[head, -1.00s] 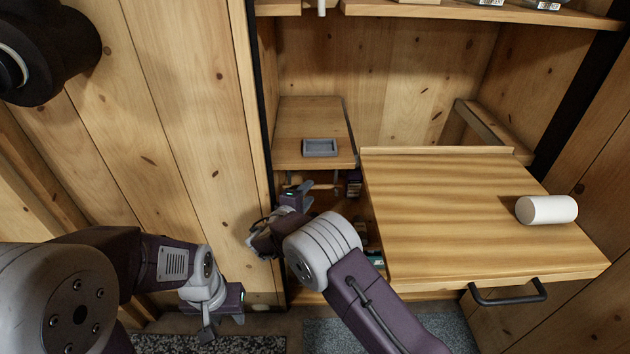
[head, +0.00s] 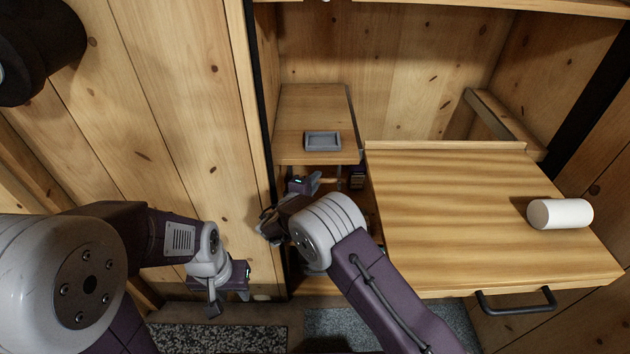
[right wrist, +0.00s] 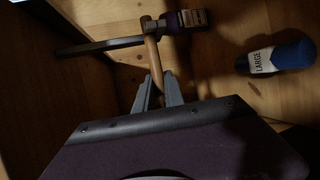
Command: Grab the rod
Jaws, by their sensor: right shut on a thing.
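In the head view my right gripper (head: 305,184) is inside the cabinet, below the small shelf, and the rod is hard to make out there. My left gripper (head: 230,292) hangs low at the left, with its fingers apart and nothing between them.
A pulled-out wooden board (head: 450,215) with a black handle (head: 515,301) holds a white cylinder (head: 560,214). A bottle labelled LARGE (right wrist: 275,57), a dark bar (right wrist: 100,47) and a small labelled box (right wrist: 187,20) are near the rod.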

